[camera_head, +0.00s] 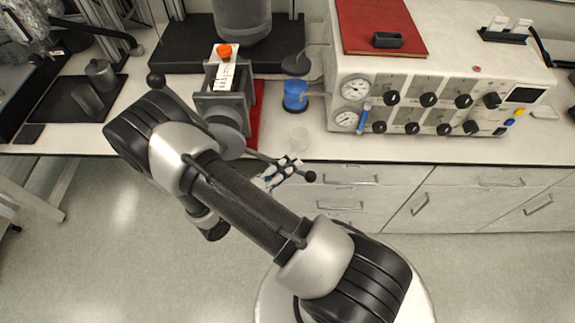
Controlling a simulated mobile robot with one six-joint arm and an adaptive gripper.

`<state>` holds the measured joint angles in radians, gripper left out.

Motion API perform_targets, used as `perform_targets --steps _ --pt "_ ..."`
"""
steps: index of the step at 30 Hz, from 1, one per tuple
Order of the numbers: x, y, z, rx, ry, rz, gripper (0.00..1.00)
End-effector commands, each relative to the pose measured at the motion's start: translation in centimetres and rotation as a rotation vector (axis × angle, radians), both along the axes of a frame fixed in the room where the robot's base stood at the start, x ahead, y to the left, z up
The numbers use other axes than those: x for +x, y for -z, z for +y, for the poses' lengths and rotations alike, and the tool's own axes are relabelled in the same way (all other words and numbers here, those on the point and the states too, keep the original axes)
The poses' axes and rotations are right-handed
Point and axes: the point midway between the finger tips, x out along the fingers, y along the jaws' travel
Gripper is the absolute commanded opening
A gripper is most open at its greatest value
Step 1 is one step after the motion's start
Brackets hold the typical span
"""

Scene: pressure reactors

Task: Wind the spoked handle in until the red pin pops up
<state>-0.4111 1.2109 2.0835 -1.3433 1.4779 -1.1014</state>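The spoked handle (229,142) is a grey hub disc on the front of a grey clamp-like device (224,104) at the bench's front edge. One dark spoke runs right and down to a black ball knob (310,177). Another black ball (155,80) shows at upper left; my arm hides what joins it to the hub. An orange-red round cap (224,50) sits on top of the device; I cannot tell whether it is the red pin. My gripper (284,171) is at the right spoke, near its knob. Its fingers are small and partly hidden, so contact and opening are unclear.
A white control box (440,65) with black knobs and gauges stands on the right of the bench. Drawers (345,190) lie below the bench edge. Open floor is at lower left.

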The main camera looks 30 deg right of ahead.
Motion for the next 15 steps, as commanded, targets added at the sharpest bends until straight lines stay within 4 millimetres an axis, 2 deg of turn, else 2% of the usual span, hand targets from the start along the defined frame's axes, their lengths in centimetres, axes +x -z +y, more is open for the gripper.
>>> perform_targets --steps 8,11,15 --pt "0.0 -0.1 0.1 -0.001 -0.001 0.0 0.33" --pt "-0.1 -0.1 1.0 -0.001 -0.004 0.0 0.33" --pt "-0.4 -0.2 3.4 0.0 -0.007 -0.002 0.33"
